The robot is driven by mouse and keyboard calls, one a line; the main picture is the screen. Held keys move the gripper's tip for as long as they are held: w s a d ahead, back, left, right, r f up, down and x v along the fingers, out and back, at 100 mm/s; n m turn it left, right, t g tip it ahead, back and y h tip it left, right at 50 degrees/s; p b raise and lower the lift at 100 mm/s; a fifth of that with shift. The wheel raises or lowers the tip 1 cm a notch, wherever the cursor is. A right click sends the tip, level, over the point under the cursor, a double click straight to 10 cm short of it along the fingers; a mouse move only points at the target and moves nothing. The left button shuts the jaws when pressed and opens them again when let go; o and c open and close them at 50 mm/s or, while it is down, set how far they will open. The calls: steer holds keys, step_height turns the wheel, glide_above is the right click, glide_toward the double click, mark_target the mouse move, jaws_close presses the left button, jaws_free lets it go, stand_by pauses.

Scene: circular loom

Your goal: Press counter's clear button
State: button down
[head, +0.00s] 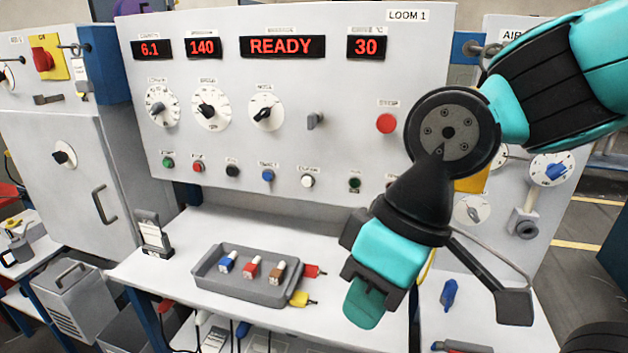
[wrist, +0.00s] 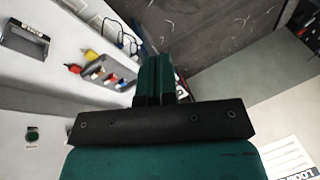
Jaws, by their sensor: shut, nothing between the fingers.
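The grey LOOM 1 control panel (head: 350,110) carries a row of small push buttons along its lower part. The row holds a green button (head: 168,162), a red one (head: 198,166), a black one (head: 232,171), a blue one (head: 267,175), a white one (head: 307,181) and a small dark green one (head: 355,184). Their labels are too small to read surely, so I cannot tell which is the counter's clear button. My gripper (head: 362,304) is shut and empty, low in front of the panel's right part, apart from the buttons. Its fingers show in the wrist view (wrist: 155,78).
A grey tray (head: 240,284) with several coloured plugs stands on the white bench (head: 190,235) below the panel. A small dark stand (head: 152,236) is left of it. A larger red button (head: 386,123) sits on the panel near my arm. A grey cabinet (head: 60,180) stands left.

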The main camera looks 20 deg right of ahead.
steer(key=w+a+f+m+t+y+b, duration=0.1)
steer(key=w+a+f+m+t, duration=0.15)
steer(key=w, duration=0.55)
steer(key=w+a+f+m+t+y, duration=0.15)
steer(key=w+t, duration=0.25)
steer(key=w, duration=0.4)
steer(key=w+a+f+m+t+y+b, duration=0.1)
steer(key=w+a+m+t+y, duration=0.15)
steer(key=w, duration=0.55)
steer(key=w+d+f+m+t+h+b, duration=0.1)
steer(key=w+d+f+m+t+h, duration=0.5)
steer(key=w+d+m+t, duration=0.2)
steer(key=w+m+t, duration=0.2)
steer(key=t, duration=0.1)
steer(key=shift+w+b, duration=0.15)
steer(key=shift+b, duration=0.2)
steer(key=shift+d+m, duration=0.15)
steer(key=shift+m, duration=0.1)
